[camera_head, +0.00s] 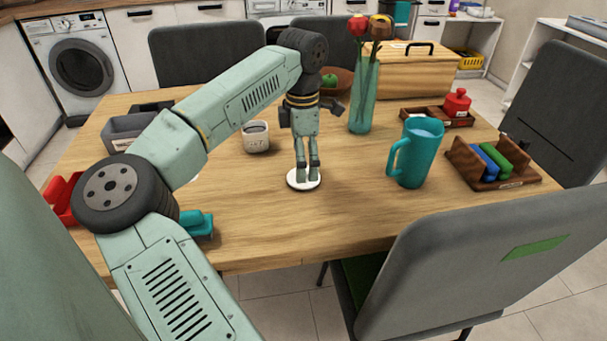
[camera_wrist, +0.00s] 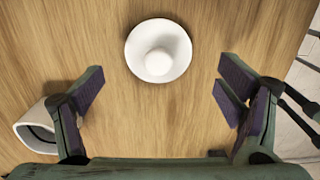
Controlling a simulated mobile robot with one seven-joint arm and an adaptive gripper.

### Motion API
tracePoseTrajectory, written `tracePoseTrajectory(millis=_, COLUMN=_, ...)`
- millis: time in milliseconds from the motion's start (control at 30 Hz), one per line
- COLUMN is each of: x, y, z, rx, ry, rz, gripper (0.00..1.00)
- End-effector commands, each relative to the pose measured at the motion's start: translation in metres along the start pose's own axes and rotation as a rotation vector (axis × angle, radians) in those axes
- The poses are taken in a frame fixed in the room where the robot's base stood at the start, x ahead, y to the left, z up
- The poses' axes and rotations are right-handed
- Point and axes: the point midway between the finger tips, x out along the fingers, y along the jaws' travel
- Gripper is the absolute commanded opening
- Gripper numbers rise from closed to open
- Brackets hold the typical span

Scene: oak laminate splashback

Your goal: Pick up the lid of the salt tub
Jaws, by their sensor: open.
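The white round lid (camera_head: 293,182) lies flat on the wooden table, apart from any tub. In the wrist view the lid (camera_wrist: 135,50) shows a rounded knob at its middle. My gripper (camera_head: 307,176) points down over the lid. In the wrist view my gripper (camera_wrist: 160,88) is open, its two fingers wide apart with nothing between them; the lid shows a little beyond the fingertips. A small white open tub (camera_head: 256,142) with a dark inside and a label stands left of the lid, likely the salt tub. Part of it shows in the wrist view (camera_wrist: 38,128).
A teal pitcher (camera_head: 414,160) and a teal glass vase (camera_head: 363,105) with flowers stand to the right. A wooden holder (camera_head: 515,180) is farther right, a grey bin (camera_head: 122,130) at left. A grey chair (camera_head: 470,260) is at the near edge. Table around the lid is clear.

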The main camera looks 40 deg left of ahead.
Motion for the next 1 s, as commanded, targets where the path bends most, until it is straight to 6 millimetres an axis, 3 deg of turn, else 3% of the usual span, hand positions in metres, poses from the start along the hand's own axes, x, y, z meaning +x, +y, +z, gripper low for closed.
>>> tracePoseTrajectory(millis=200, x=0.03, y=0.001, z=0.003, rx=0.001, ry=-0.003, rz=-0.001, gripper=0.87)
tracePoseTrajectory(millis=433, x=0.034, y=0.001, z=0.003, rx=0.001, ry=-0.002, rz=0.001, gripper=0.87)
tracePoseTrajectory(millis=1000, x=0.034, y=0.001, z=0.003, rx=0.001, ry=-0.002, rz=0.0, gripper=0.49)
